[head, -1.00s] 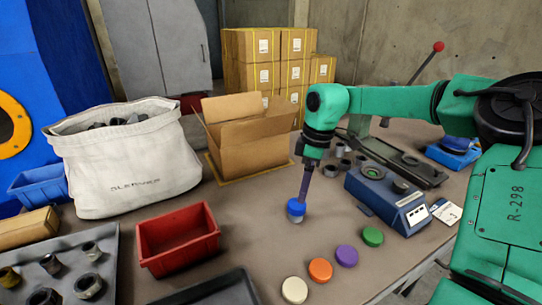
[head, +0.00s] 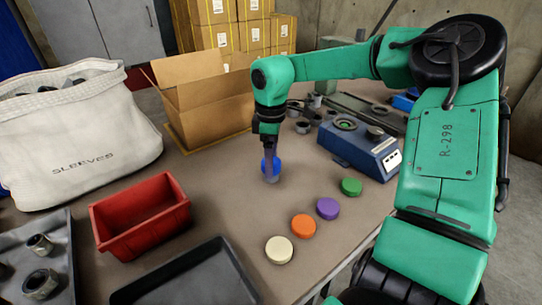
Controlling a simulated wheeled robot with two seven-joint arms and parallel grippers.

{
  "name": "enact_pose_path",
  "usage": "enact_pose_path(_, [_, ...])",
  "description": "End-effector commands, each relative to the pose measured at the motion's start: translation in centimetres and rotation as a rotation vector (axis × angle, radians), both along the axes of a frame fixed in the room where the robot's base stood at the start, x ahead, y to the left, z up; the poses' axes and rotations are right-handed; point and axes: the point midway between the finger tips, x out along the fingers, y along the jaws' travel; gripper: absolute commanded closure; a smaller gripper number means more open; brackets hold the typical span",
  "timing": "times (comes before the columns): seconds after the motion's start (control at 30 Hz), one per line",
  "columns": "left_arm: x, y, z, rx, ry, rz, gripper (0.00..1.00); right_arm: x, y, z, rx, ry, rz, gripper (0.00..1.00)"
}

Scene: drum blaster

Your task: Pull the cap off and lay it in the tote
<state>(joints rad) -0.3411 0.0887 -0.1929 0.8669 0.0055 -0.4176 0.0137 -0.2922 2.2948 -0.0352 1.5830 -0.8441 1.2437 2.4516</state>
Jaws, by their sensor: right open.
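A round blue cap (head: 272,165) sits on top of a small upright grey metal sleeve on the brown workbench, near the middle of the head view. My right gripper (head: 269,154) points down at the cap from above, its jaws open. The narrow fingers are at the cap's top edge; I cannot tell whether they touch it. A white fabric tote (head: 75,135) printed "SLEEVES" stands at the left with its top open and dark parts inside. My left gripper is out of view.
A red bin (head: 118,238) and a black tray (head: 190,285) lie in front. Loose cream (head: 279,250), orange (head: 303,226), purple (head: 327,208) and green (head: 351,187) caps lie right of them. An open cardboard box (head: 205,105) and a blue device (head: 360,150) stand behind.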

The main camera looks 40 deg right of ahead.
Motion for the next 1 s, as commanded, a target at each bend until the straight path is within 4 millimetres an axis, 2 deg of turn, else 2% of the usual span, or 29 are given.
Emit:
enact_pose_path(0.27, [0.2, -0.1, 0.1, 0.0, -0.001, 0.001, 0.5, 0.0, 0.0, -0.1, 0.001, -0.001, 0.0, 0.2])
enact_pose_path(0.4, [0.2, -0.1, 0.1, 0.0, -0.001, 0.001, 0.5, 0.0, 0.0, -0.1, 0.001, -0.001, 0.0, 0.74])
enact_pose_path(0.43, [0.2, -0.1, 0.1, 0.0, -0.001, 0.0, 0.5, 0.0, 0.0, -0.1, 0.001, -0.001, 0.0, 0.85])
enact_pose_path(0.47, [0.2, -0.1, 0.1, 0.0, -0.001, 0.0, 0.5, 0.0, 0.0, -0.1, 0.001, -0.001, 0.0, 0.92])
enact_pose_path(0.63, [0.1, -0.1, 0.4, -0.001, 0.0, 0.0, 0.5, 0.0, 0.0, 0.4, 0.001, -0.001, 0.0, 0.92])
enact_pose_path(1.0, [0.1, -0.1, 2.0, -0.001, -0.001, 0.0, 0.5, 0.0, 0.0, 2.8, 0.0, -0.002, 0.0, 0.92])
